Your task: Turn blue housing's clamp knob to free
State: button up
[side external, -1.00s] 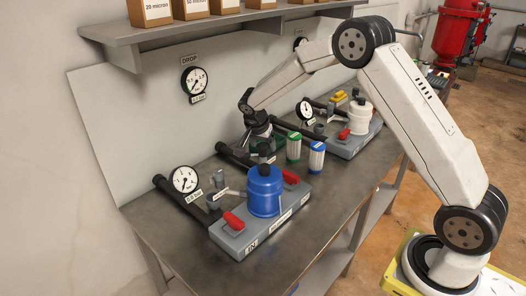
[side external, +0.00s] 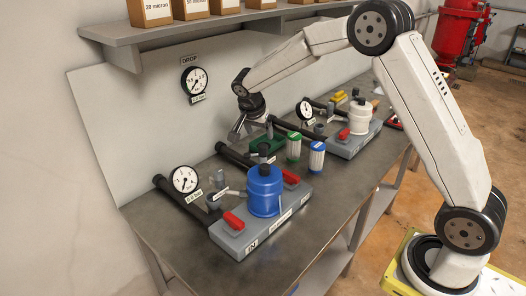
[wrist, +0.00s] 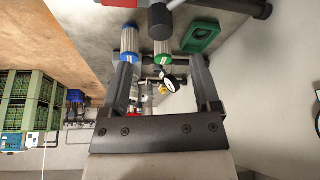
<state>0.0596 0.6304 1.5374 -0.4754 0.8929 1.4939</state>
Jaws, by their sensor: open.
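The blue housing (side external: 264,194) stands upright on a grey base at the front of the bench in the side view.
Red valve handles (side external: 233,220) flank the housing. A green-banded cartridge (side external: 293,147) and a blue-banded cartridge (side external: 316,157) stand behind it, near a green tray (wrist: 201,37). A white housing (side external: 360,116) stands farther back. The bench's front left is clear.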

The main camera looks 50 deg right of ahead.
aim_at(263, 146)
jog(key=shift+d+n, duration=0.1)
jog(key=shift+n, duration=0.2)
jog(key=n, duration=0.2)
jog(key=d+n+y, duration=0.1)
jog(key=n, duration=0.1)
jog(key=n+g, duration=0.1)
jog(key=n, duration=0.2)
jog(key=shift+w+d+y, duration=0.1)
jog(key=shift+d+y, duration=0.15)
jog(key=shift+y, duration=0.15)
jog(key=n, duration=0.2)
jog(key=n+y, duration=0.1)
jog(key=n, duration=0.1)
jog(key=shift+w+d, duration=0.15)
jog(key=shift+d, duration=0.1)
jog(key=n, duration=0.1)
jog(key=n+y, duration=0.1)
jog(key=n, duration=0.2)
jog(key=shift+w+d+r+n, duration=0.2)
jog(key=shift+d+r+n, duration=0.05)
jog(key=shift+d+n, duration=0.05)
jog(key=shift+f, duration=0.15)
jog(key=shift+f, duration=3.75)
